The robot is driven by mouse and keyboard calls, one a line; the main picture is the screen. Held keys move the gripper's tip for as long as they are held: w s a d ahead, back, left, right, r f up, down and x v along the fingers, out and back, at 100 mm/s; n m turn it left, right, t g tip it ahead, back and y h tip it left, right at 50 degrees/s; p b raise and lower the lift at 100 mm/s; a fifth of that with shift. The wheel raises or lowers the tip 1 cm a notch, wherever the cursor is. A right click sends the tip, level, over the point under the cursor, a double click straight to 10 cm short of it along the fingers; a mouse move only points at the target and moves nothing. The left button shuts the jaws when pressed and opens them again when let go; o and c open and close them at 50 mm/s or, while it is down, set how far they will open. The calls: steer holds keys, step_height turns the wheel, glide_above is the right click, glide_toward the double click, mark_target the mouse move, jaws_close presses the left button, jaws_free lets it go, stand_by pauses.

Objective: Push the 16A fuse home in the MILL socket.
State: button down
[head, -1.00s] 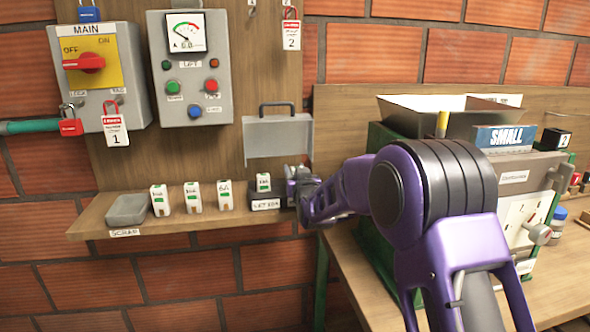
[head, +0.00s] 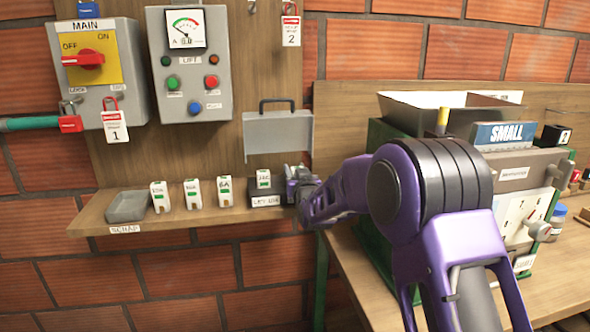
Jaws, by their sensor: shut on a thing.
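My gripper (head: 290,184) is small and partly turned away at the right end of the shelf. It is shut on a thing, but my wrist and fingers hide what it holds. A white fuse with a green mark (head: 264,179) stands on a dark labelled block (head: 265,200) just left of the gripper; I cannot tell whether they touch. Its rating is too small to read with certainty. Three similar white fuses stand in a row further left, the nearest being this one (head: 225,191). I cannot pick out a MILL label or its socket.
A shelf (head: 90,220) carries the fuses and a grey scrap tray (head: 127,206). A grey handled cover (head: 278,135) hangs above my gripper. The MAIN switch box (head: 88,70) and LIFT panel (head: 190,65) are upper left. A bench (head: 560,290) with boxes is right.

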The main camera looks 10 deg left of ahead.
stand_by(0.4)
steer(key=shift+c, duration=1.8)
jaws_free()
